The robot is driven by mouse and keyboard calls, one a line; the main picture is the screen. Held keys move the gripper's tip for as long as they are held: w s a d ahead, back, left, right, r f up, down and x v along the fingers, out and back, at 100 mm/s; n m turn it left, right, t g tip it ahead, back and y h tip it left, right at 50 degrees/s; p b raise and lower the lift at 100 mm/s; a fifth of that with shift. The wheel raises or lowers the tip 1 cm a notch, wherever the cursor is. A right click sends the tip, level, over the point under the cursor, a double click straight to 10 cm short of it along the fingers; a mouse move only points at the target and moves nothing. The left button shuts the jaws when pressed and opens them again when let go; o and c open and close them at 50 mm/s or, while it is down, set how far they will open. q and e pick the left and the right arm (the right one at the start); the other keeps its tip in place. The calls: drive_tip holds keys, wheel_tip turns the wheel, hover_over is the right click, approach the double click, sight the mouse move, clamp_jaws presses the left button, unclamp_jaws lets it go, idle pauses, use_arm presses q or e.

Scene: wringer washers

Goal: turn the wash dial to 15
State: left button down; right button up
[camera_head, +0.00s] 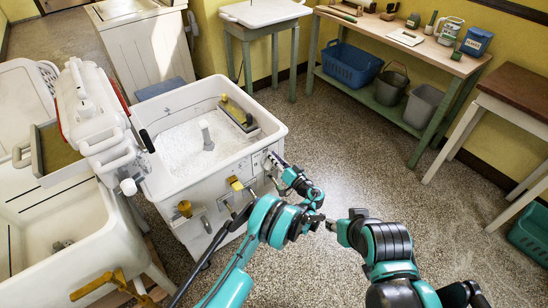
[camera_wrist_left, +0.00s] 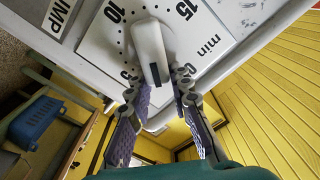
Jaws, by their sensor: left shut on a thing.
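The wash dial (camera_wrist_left: 100,41) is a white plate on the washer's front, marked 5, 10, 15 and min. Its white bar knob (camera_wrist_left: 150,40) stands out from the middle. In the left wrist view the 15 is at upper right, the 10 at upper left and the 5 at lower left. My left gripper (camera_wrist_left: 158,88) is shut on the knob, one finger on each side. In the head view my left gripper (camera_head: 272,163) is at the washer's right front, partly hiding the dial. My right gripper (camera_head: 326,223) is mostly hidden beside my left arm.
The white washer tub (camera_head: 170,120) holds suds. A wringer (camera_head: 92,115) stands left of it, above a white sink (camera_head: 60,215). Brass taps and levers stick out from the washer's front. A workbench (camera_head: 425,58) with several items stands at the back right. Open floor lies between.

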use_arm(q)
drive_tip(key=shift+s+a+f, duration=0.2)
drive_tip(key=shift+a+f, duration=0.05)
drive_tip(key=shift+f, duration=0.25)
drive_tip(key=c, duration=1.4)
unclamp_jaws()
drive_tip(key=shift+o, duration=0.2)
drive_tip(key=shift+a, duration=0.1)
drive_tip(key=shift+w+r, duration=0.1)
drive_tip(key=shift+r, duration=0.05)
drive_tip(key=shift+d, duration=0.2)
drive_tip(key=v, duration=0.7)
